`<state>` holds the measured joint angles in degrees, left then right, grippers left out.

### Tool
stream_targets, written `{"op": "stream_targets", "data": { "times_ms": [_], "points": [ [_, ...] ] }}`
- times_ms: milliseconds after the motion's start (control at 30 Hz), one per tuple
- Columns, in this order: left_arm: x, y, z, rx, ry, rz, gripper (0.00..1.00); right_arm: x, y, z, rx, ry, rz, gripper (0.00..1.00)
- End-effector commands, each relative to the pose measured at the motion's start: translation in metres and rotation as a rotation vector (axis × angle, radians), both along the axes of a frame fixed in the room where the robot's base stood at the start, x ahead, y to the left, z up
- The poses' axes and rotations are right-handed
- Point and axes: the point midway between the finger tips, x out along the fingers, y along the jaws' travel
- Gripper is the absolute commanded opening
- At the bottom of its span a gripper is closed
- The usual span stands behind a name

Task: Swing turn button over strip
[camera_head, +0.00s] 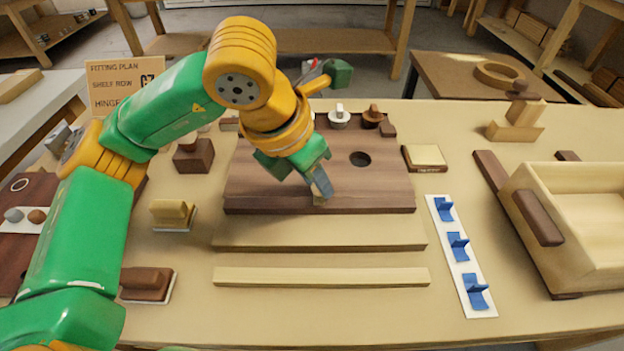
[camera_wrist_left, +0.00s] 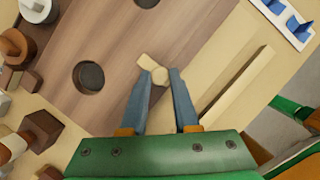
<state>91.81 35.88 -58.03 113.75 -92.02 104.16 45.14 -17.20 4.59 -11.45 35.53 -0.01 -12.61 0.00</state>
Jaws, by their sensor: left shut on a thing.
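The turn button (camera_wrist_left: 154,68) is a small pale wooden piece on the dark board (camera_head: 260,180), near the board's front edge. My left gripper (camera_head: 321,197) is shut on the button; in the left wrist view its two fingers (camera_wrist_left: 158,78) sit on either side of it. In the head view the fingers hide most of the button. A wide pale strip (camera_head: 320,232) lies along the front edge of the dark board. A narrower pale strip (camera_head: 320,277) lies apart, nearer me. My right gripper is not in view.
The dark board has a round dark hole (camera_head: 360,159), with several knobs at its back edge. A white plate with blue hooks (camera_head: 458,245) lies to the right. A pale crate (camera_head: 575,210) stands farther right. Small blocks stand left of the board.

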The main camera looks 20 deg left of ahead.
Motion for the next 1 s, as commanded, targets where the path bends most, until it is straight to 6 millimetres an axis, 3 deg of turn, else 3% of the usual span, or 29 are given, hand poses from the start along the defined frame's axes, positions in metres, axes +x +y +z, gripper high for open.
{"op": "stream_targets", "data": {
  "times_ms": [633,667,733,767,1000],
  "points": [
    [-0.0002,-0.0015,-0.0005,0.001,0.003,0.043,0.00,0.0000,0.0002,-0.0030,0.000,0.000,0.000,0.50],
    [-0.0001,-0.0014,-0.0005,0.001,0.003,0.043,0.34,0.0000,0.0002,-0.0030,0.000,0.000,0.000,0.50],
    [-0.0001,-0.0014,-0.0005,0.001,0.003,0.043,0.53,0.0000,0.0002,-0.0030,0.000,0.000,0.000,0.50],
    [-0.0002,-0.0015,-0.0005,0.001,0.002,0.043,0.59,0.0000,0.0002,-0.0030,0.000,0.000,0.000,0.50],
    [0.0000,-0.0015,-0.0002,0.001,0.002,0.043,0.59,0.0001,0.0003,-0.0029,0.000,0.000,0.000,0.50]
  ]
}}
